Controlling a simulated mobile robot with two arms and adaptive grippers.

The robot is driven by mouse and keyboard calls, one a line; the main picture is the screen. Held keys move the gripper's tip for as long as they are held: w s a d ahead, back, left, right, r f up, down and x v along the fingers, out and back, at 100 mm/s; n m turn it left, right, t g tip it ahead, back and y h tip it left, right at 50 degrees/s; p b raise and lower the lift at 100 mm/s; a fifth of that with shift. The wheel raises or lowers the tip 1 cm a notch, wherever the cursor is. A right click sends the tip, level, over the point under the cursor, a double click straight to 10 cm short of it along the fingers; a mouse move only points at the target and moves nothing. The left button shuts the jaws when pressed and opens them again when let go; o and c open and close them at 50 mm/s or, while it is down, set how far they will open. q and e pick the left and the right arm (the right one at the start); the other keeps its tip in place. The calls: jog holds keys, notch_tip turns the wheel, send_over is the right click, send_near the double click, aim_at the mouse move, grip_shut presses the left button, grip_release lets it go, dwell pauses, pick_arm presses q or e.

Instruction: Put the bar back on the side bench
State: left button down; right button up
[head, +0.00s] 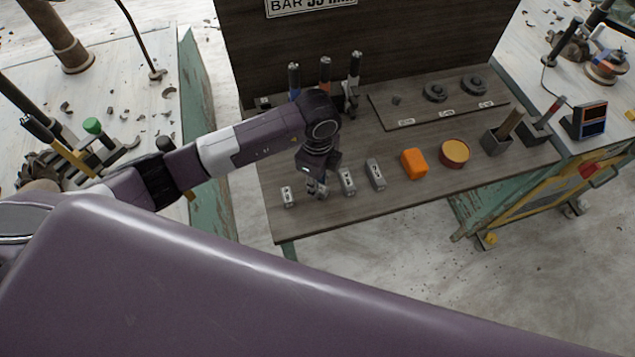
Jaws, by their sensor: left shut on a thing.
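The side bench (300,220) has a dark wooden top and a back panel with a sign (312,5) reading "BAR" and a partly cropped length. My left gripper (317,191) points down low over the bench's front left part, shut on a bar that its fingers mostly hide. I cannot tell whether the bar touches the top. Small grey marked blocks stand on both sides of the gripper: one (287,197) to the left, one (347,182) close on the right and another (375,174) further right. My right gripper is not in view.
An orange block (413,164), a round orange tin (454,153) and a dark holder (497,142) stand further right. Upright handled tools (354,70) and a dark board (420,112) with round pieces lie behind. Cluttered tables flank the bench.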

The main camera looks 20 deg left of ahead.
pick_arm(q)
jog(key=c, duration=1.8)
grip_release()
jog(key=shift+o, duration=0.2)
jog(key=shift+r, duration=0.1)
notch_tip(320, 180, up, 12)
jog(key=b, duration=0.2)
